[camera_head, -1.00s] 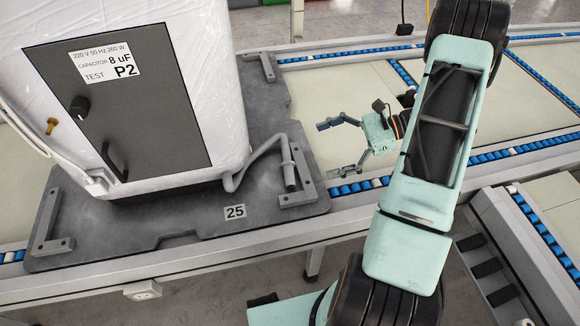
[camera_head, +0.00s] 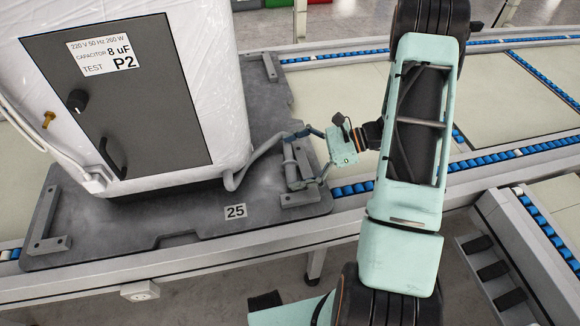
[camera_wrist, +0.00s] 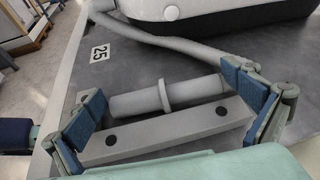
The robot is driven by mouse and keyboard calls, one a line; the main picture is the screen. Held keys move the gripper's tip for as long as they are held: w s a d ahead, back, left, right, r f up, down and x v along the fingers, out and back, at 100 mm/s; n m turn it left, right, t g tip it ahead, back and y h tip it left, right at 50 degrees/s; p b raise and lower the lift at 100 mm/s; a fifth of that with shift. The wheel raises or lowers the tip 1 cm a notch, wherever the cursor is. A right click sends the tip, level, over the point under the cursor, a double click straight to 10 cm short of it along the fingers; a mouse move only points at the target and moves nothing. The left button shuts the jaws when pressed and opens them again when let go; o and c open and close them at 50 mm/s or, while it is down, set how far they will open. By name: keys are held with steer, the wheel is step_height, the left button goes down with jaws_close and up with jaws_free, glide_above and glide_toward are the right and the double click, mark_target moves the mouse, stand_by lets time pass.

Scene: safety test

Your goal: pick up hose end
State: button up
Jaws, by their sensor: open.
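The grey hose (camera_head: 258,160) comes out of the white wrapped machine and bends down to its hose end (camera_head: 290,166), a cylinder with a collar by a metal bracket on the dark pallet. In the wrist view the hose end (camera_wrist: 166,96) lies across the picture between the blue finger pads, with the bracket bar nearer to me. My gripper (camera_head: 303,158) is open with its fingers at either end of the hose end; it also shows in the wrist view (camera_wrist: 168,104). Gaps show between the pads and the cylinder. The contact on the far side is hidden.
The metal bracket (camera_head: 312,194) sits right beside the hose end, close to my fingers. The wrapped machine (camera_head: 215,70) stands on the pallet (camera_head: 180,238), labelled 25. Conveyor sections (camera_head: 440,240) with blue rollers lie around it.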

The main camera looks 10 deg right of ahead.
steer(key=shift+c, duration=0.4)
steer(key=c, duration=0.7)
steer(key=shift+c, duration=0.2)
